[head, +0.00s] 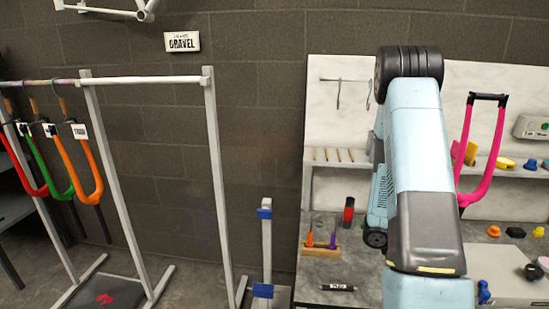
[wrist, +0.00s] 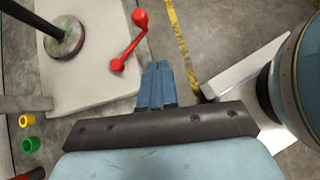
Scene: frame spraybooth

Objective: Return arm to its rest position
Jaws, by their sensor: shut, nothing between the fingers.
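My gripper (wrist: 157,85) shows in the wrist view as two blue fingers side by side, shut and empty. It points over the grey floor and a pale slab (wrist: 85,85). A red crank-shaped piece (wrist: 130,45) lies beyond the fingertips, apart from them. In the head view my light blue arm rises at the right and bends in front of the workbench. My gripper cannot be made out there.
A rack (head: 150,80) at the left holds red, green and orange forks. A pink fork (head: 480,155) hangs beside my arm. The bench (head: 320,270) carries small tools and coloured plugs. A blue-banded post (head: 266,245) stands left of it. Yellow floor tape (wrist: 180,45) shows in the wrist view.

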